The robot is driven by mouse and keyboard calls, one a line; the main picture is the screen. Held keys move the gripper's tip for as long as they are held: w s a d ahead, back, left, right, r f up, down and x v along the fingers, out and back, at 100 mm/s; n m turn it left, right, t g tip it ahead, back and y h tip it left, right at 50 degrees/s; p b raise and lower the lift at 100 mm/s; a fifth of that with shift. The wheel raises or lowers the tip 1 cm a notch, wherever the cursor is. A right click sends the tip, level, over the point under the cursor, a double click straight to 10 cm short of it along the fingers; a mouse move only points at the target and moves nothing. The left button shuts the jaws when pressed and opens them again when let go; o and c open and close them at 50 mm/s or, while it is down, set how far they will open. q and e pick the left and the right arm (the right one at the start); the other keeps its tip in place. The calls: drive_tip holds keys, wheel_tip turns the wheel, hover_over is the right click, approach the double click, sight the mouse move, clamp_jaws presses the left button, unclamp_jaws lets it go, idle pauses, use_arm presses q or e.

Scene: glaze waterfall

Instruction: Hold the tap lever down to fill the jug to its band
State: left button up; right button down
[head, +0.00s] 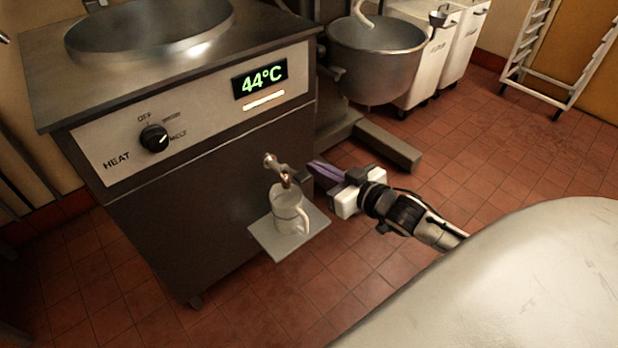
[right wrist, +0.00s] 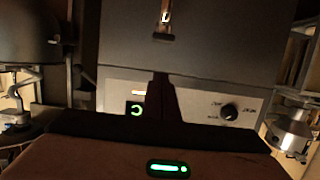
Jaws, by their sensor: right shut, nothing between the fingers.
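A pale jug (head: 287,212) with a handle stands upright on a small square shelf (head: 262,238) at the front of the heated machine. The metal tap (head: 275,163) is right above it, with brown colour at its spout. I cannot make out the lever clearly, nor the jug's band or fill level. My right gripper (head: 314,170) has purple fingers and is shut and empty. Its tips are just right of the tap, close to the machine's front; I cannot tell whether they touch anything. My left gripper is not in view.
The machine has a 44°C display (head: 260,78), a heat knob (head: 155,138) and a round bowl (head: 150,35) on top. A mixer bowl (head: 378,62) and white bins (head: 468,45) stand behind. Red tiled floor (head: 450,145) is open at right, before a rack (head: 560,50).

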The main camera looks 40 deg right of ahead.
sight(309, 176)
drive_tip(key=shift+w+a+f+b, duration=0.1)
drive_tip(key=shift+w+f+b, duration=0.15)
drive_tip(key=shift+w+f, duration=0.45)
drive_tip(key=shift+w+f+b, duration=0.3)
drive_tip(key=shift+w+f, duration=0.15)
drive_tip(key=shift+f, duration=0.5)
drive_tip(key=shift+w+a+f+b, duration=0.1)
drive_tip(key=shift+w+f+b, duration=0.15)
drive_tip(key=shift+w+f, duration=0.45)
drive_tip(key=shift+s+f, duration=0.1)
